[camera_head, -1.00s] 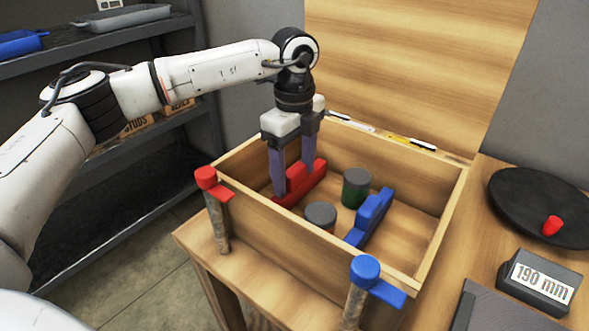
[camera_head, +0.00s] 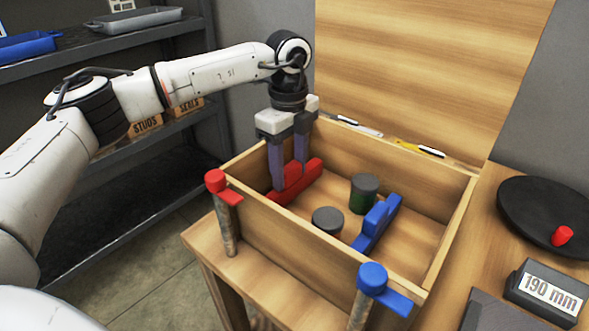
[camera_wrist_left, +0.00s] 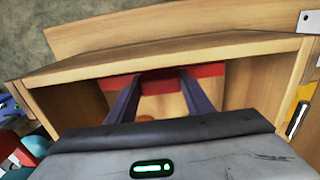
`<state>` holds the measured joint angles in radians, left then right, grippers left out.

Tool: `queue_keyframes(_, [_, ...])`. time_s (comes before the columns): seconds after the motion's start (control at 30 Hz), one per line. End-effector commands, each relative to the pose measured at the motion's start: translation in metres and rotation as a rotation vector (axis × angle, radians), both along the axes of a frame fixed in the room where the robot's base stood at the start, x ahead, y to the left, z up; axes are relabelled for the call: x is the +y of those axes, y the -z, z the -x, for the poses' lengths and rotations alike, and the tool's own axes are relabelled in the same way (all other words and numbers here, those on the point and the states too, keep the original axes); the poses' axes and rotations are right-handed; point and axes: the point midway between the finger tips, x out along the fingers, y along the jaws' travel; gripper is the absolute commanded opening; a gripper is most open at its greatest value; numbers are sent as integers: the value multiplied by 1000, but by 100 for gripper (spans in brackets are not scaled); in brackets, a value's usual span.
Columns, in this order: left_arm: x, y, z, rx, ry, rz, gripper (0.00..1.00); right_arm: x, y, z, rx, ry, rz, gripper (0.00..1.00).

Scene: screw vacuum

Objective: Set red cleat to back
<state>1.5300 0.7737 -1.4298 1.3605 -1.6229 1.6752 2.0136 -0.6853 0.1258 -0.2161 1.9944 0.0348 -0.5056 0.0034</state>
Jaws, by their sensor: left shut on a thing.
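The red cleat (camera_head: 298,185) lies on the floor of the open wooden box, along its left side. My left gripper (camera_head: 289,182) points down into the box with its two purple fingers shut on the red cleat. In the left wrist view the red cleat (camera_wrist_left: 165,82) runs crosswise between the fingertips of my left gripper (camera_wrist_left: 158,90), close to a box wall. The blue cleat (camera_head: 377,222) lies in the right part of the box. My right gripper is not in view.
The wooden box (camera_head: 285,240) has its lid raised. A green-banded cylinder (camera_head: 364,192) and a grey-topped cylinder (camera_head: 327,220) stand inside. A red-topped post (camera_head: 224,212) and a blue-topped post (camera_head: 372,280) stand at its front. A black disc (camera_head: 525,205) and a "190 mm" block (camera_head: 545,292) are right.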

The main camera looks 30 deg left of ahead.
Motion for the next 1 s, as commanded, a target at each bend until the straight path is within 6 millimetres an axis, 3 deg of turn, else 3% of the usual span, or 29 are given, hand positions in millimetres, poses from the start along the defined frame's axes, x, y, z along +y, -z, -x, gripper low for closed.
queue_keyframes(0.03, [0, -1, 0, 0, -1, 0, 6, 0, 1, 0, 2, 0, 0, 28])
queue_keyframes(0.07, [-1, -1, 0, 0, -1, 0, 50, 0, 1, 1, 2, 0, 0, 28])
queue_keyframes(0.17, [-1, -1, 0, 0, 0, 1, 66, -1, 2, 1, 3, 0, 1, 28])
queue_keyframes(0.57, [-1, -10, -1, -3, 0, 1, 66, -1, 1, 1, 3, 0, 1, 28])
queue_keyframes(1.0, [-1, -88, -1, -3, 0, 1, 66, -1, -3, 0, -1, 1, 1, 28])
